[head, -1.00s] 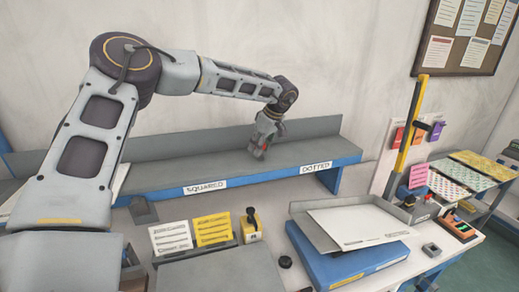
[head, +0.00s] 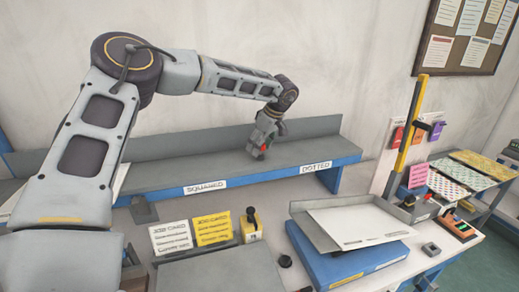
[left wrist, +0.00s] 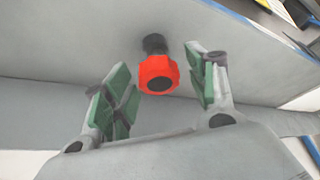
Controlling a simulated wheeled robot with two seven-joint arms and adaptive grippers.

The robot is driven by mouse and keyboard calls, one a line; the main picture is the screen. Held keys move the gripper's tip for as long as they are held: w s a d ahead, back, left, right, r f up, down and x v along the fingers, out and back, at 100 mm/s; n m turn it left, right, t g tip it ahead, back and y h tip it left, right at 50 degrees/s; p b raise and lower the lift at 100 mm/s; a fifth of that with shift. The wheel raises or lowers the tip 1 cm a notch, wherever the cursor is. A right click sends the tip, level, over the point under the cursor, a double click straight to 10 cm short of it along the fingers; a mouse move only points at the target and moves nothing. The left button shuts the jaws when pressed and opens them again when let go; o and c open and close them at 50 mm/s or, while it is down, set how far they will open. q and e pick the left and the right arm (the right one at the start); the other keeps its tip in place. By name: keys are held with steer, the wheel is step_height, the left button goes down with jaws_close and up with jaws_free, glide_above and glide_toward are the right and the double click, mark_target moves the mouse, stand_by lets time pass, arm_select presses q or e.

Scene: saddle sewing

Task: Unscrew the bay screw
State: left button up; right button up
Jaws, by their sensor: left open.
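The bay screw is a red knob (left wrist: 158,75) with a dark centre, on a dark shaft that meets the grey shelf surface. My left gripper (left wrist: 160,88) is open, with its green-padded fingers on either side of the knob and apart from it. In the head view the left gripper (head: 258,148) hangs low over the grey shelf (head: 215,163), and a little red of the knob (head: 263,147) shows at its tip. My right gripper is not in view.
The shelf's blue front edge carries the labels SQUARED (head: 206,187) and DOTTED (head: 315,168). On the bench in front are job cards (head: 212,229), a yellow device (head: 251,227) and a blue binder (head: 335,262) under a tray of paper.

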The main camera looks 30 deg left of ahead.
arm_select(q)
steer(key=shift+r+p, duration=1.55)
steer(key=shift+r, duration=0.9)
steer(key=shift+f, duration=0.1)
steer(key=shift+m, duration=0.6)
steer(key=shift+m+t, duration=0.6)
steer(key=shift+m, duration=0.5)
steer(key=shift+m+h, duration=0.3)
steer(key=shift+m, duration=0.4)
steer(key=shift+m+t, duration=0.6)
steer(key=shift+m, duration=0.4)
